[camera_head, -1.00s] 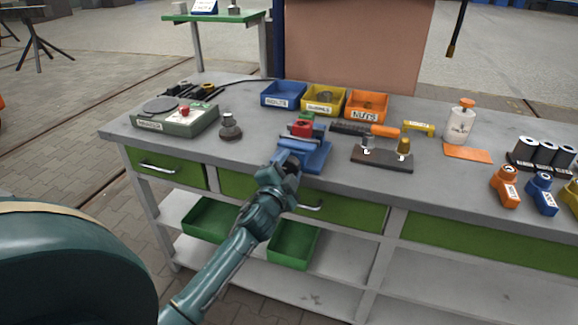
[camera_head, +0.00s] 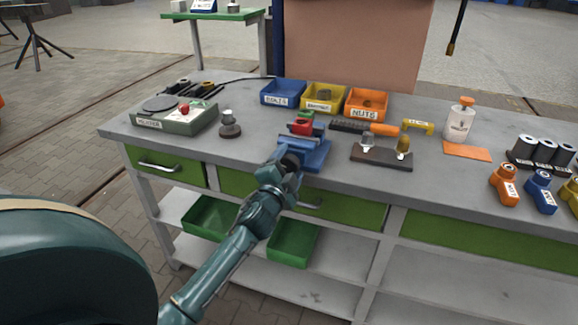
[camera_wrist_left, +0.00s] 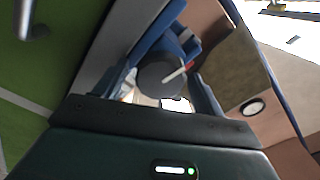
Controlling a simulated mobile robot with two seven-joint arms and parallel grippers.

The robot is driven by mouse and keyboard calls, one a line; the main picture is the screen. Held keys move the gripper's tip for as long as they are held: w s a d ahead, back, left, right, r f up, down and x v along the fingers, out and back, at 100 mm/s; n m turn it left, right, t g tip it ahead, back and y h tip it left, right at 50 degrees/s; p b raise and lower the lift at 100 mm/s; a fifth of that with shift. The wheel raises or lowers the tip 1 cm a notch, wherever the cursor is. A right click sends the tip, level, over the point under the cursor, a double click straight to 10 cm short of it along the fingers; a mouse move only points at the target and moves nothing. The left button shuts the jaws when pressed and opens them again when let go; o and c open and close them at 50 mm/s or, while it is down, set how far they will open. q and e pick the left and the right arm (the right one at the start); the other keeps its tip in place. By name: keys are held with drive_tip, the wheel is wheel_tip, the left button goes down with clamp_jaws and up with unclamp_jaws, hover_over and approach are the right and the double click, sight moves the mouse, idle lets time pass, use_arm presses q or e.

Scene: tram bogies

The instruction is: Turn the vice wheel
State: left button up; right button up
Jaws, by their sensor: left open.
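The blue vice (camera_head: 314,152) stands at the front edge of the grey workbench, with a red block (camera_head: 301,128) at its top. Its wheel (camera_wrist_left: 160,79) is a dark round disc with a pale line across it in the left wrist view. My left gripper (camera_head: 288,164) is at the front of the vice, its arm reaching up from below. In the left wrist view the gripper (camera_wrist_left: 163,92) is open, with the wheel between or just beyond its fingers. I cannot tell whether the fingers touch it. In the head view the gripper hides most of the wheel. My right gripper is not in view.
Blue, yellow and orange bins (camera_head: 367,104) stand behind the vice. A dark fixture block (camera_head: 381,157) is to its right, and a knobbed weight (camera_head: 229,126) to its left. Green drawers (camera_head: 345,210) lie below the bench top, close to my left arm.

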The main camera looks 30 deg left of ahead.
use_arm(q)
drive_tip(key=b+v, duration=0.1)
drive_tip(key=v, duration=1.2)
drive_tip(key=shift+d, duration=0.1)
drive_tip(key=w+a+n, duration=0.1)
drive_tip(key=w+n, duration=0.3)
drive_tip(key=n, duration=0.1)
drive_tip(key=w+a+n, duration=0.1)
drive_tip(key=w+n, duration=0.4)
drive_tip(key=w+a+n+b, duration=0.1)
drive_tip(key=w+n, duration=0.3)
drive_tip(key=n, duration=0.1)
drive_tip(key=shift+w+a, duration=0.15)
drive_tip(key=shift+a, duration=0.15)
